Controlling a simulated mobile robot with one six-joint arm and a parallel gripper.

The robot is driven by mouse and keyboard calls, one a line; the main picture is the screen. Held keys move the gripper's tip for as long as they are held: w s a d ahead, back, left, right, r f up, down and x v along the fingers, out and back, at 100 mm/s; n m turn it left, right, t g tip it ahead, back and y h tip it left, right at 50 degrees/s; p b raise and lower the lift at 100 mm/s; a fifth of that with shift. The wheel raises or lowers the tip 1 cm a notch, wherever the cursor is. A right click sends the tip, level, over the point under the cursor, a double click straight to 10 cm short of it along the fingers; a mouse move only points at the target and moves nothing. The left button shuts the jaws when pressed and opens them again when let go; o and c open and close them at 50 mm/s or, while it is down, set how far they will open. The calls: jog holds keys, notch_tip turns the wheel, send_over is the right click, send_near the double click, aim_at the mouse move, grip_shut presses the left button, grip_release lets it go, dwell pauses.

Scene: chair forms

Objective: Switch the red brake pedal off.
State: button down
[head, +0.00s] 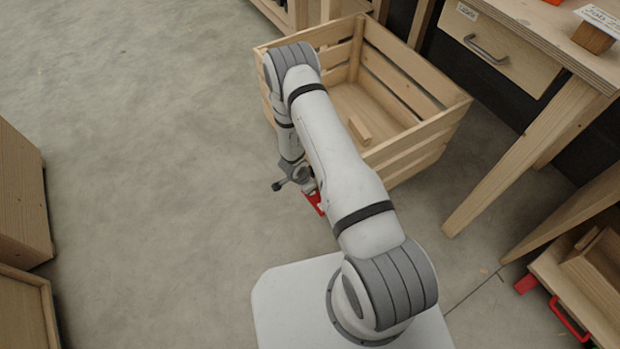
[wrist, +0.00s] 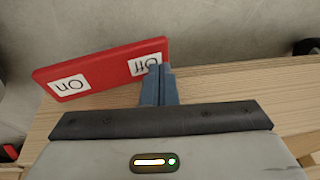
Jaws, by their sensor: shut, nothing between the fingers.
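The red brake pedal (wrist: 110,72) is a flat red plate with a white "On" label at its left end and a white "Off" label at its right end, seen upside down in the wrist view. My gripper (wrist: 160,70) is shut and empty. Its blue fingertips are at the "Off" end and cover part of that label. I cannot tell whether they touch the plate. In the head view a small part of the red pedal (head: 315,201) shows low beside the wooden crate, mostly hidden by my arm. Which end is pressed down is unclear.
A slatted wooden crate (head: 415,143) with a small wood block (head: 359,130) inside stands beside my arm. A workbench (head: 560,40) is at the upper right. A wooden cart with a red handle (head: 570,318) is at the lower right.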

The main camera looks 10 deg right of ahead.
jog(key=r+p, duration=0.2)
jog(key=w+r+p, duration=0.1)
jog(key=r+p, duration=0.2)
jog(key=w+a+r+p, duration=0.2)
jog(key=a+r+p, duration=0.1)
jog(key=r, duration=0.5)
jog(key=shift+a+p, duration=0.35)
jog(key=shift+p, duration=0.15)
jog(key=shift+f, duration=0.15)
